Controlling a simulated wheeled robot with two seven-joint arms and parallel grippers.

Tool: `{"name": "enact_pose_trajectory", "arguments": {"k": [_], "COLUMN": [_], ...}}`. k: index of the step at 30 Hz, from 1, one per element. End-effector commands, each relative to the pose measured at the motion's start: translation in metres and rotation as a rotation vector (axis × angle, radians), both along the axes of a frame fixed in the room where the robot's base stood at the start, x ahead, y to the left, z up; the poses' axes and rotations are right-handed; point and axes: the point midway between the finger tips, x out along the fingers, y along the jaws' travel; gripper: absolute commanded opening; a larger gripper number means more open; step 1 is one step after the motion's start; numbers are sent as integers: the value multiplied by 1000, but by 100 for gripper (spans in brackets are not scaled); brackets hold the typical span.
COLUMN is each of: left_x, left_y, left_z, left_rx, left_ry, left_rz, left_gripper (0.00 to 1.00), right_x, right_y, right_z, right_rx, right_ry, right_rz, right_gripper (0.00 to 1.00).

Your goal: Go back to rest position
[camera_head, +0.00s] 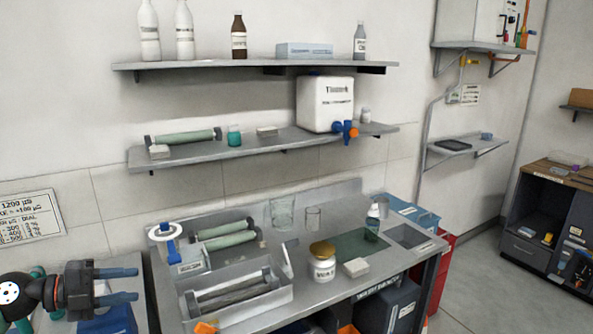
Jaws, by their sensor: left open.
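My left gripper (137,284) is at the lower left, in front of the left end of the grey workbench (277,311). Its two blue fingers point right and are apart, with nothing seen between them. Part of my left arm shows behind it at the left edge. My right gripper is not in view.
Two wall shelves (262,148) (222,65) hold bottles and a white tank (325,104). Open floor (490,300) lies at the right.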

Motion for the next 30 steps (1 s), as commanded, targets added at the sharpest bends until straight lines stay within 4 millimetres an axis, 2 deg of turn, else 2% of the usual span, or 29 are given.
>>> {"name": "enact_pose_trajectory", "arguments": {"k": [3, 6, 11, 14, 17, 23, 26, 30], "left_x": [2, 5, 9, 9, 4, -20, -41, -80], "left_y": [-13, -16, -12, -6, -1, -4, -17, -49], "left_z": [-18, -33, -67, -98, -136, -232, -285, -354], "left_rx": [-193, -365, -606, -726, -824, -935, -946, -908], "left_ry": [-37, -62, -55, -19, 43, 253, 402, 644], "left_rz": [84, 196, 419, 583, 757, 1111, 1276, 1471], "left_gripper": [42, 42, 42, 42, 42, 42, 42, 42], "right_x": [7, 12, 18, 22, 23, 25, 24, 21], "right_y": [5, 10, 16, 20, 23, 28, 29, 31], "right_z": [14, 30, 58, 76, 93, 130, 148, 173], "right_rx": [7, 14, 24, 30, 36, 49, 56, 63], "right_ry": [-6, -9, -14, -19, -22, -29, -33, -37], "right_rz": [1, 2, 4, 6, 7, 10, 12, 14], "right_gripper": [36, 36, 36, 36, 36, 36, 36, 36]}}
